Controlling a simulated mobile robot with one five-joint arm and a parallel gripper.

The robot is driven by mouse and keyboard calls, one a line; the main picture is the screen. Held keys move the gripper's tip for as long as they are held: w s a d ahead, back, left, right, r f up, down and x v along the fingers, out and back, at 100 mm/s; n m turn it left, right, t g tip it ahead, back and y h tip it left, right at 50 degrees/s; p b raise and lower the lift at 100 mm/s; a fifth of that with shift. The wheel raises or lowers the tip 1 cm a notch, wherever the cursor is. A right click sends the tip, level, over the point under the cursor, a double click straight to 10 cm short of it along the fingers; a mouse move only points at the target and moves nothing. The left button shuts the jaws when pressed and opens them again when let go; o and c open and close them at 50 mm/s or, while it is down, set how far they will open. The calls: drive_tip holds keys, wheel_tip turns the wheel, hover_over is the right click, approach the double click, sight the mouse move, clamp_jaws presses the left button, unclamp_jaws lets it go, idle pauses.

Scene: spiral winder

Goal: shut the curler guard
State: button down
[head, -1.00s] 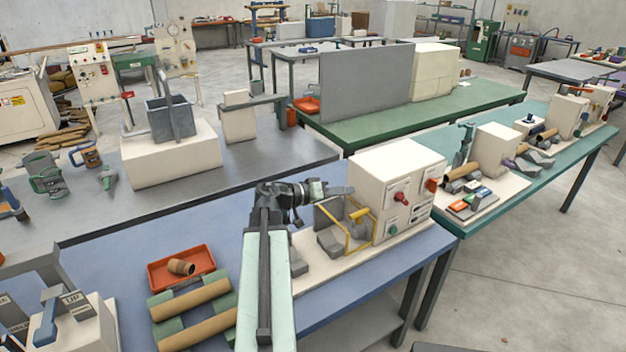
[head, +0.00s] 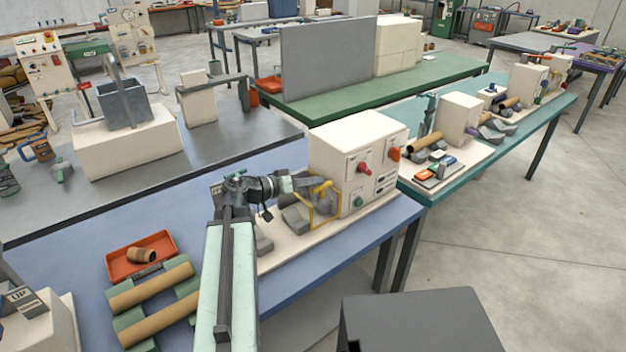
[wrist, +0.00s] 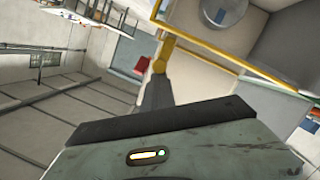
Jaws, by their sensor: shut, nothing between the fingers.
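The curler guard (head: 333,207), a yellow frame, is on the front of the cream curler machine (head: 355,148) on the blue bench. Part of it is hidden behind my gripper (head: 312,184), so I cannot tell how far it is closed. My gripper is shut and empty, at the guard's upper left. In the wrist view the shut fingers (wrist: 157,92) end close to a yellow knob or joint on the guard's frame (wrist: 225,55). I cannot tell whether they touch. Grey blocks (head: 296,218) lie beneath the guard.
An orange tray (head: 118,266) with a brown roll (head: 141,255) and tan tubes (head: 150,287) lie left of my arm. Open floor (head: 500,255) lies to the right.

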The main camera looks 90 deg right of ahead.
drive_tip(key=shift+a+f, duration=0.1)
drive_tip(key=w+a+r+p, duration=0.3)
drive_tip(key=w+r+p, duration=0.3)
drive_tip(key=w, duration=0.3)
drive_tip(key=shift+w, duration=0.2)
